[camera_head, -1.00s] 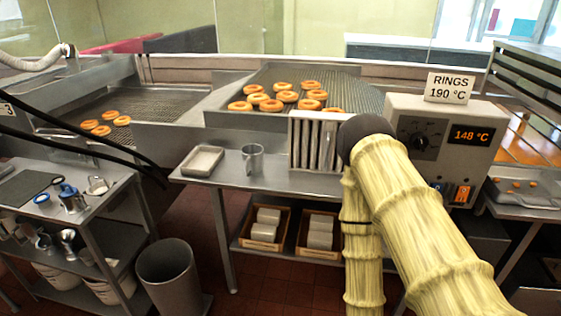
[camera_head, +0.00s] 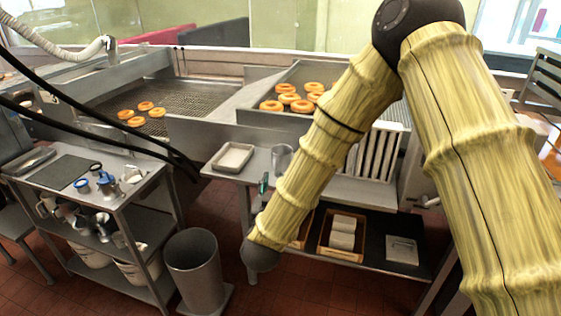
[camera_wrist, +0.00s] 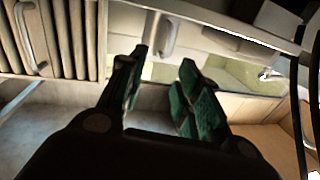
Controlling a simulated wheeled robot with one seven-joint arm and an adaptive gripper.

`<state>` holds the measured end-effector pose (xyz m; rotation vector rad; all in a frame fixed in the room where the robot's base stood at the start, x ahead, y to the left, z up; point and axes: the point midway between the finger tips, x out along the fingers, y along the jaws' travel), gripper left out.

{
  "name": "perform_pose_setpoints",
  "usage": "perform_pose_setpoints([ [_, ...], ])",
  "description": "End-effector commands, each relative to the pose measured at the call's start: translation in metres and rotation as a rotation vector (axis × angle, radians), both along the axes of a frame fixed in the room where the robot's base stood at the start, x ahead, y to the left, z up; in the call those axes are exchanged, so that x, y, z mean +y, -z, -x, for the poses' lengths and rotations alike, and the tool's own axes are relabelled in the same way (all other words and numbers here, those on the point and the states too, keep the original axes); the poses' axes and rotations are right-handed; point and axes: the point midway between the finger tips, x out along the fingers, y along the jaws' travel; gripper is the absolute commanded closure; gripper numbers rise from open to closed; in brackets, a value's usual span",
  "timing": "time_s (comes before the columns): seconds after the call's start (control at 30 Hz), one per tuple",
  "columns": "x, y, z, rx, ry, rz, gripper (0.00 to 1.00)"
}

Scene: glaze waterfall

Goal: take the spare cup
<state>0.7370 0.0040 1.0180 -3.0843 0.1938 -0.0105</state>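A grey metal cup (camera_head: 282,158) stands upright on the steel table, just right of a shallow tray, with my arm close in front of it. My gripper (camera_head: 264,183) is mostly hidden behind my arm in the head view; one green fingertip shows at the table's front edge, near the cup. In the wrist view the two green fingers of my gripper (camera_wrist: 166,90) are spread apart with nothing between them. A pale upright cylinder (camera_wrist: 164,36), seemingly the cup, shows beyond the fingers. More metal cups (camera_head: 105,185) stand on the left cart; no label marks which is spare.
The shallow tray (camera_head: 233,156) and a slatted rack (camera_head: 375,154) stand on the same table. A bin (camera_head: 194,266) stands on the floor to its left. Dark hoses (camera_head: 100,134) hang at the left; fryers with rings (camera_head: 287,101) lie behind.

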Motion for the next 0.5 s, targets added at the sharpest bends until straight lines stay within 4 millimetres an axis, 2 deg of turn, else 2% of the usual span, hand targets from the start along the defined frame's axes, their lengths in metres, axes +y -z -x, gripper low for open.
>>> perform_pose_setpoints([
  [0.2, -0.004, -0.001, -0.031, 0.001, 0.002, -0.001, 0.67],
  [0.5, -0.006, 0.000, -0.050, 0.003, 0.000, 0.000, 0.67],
])
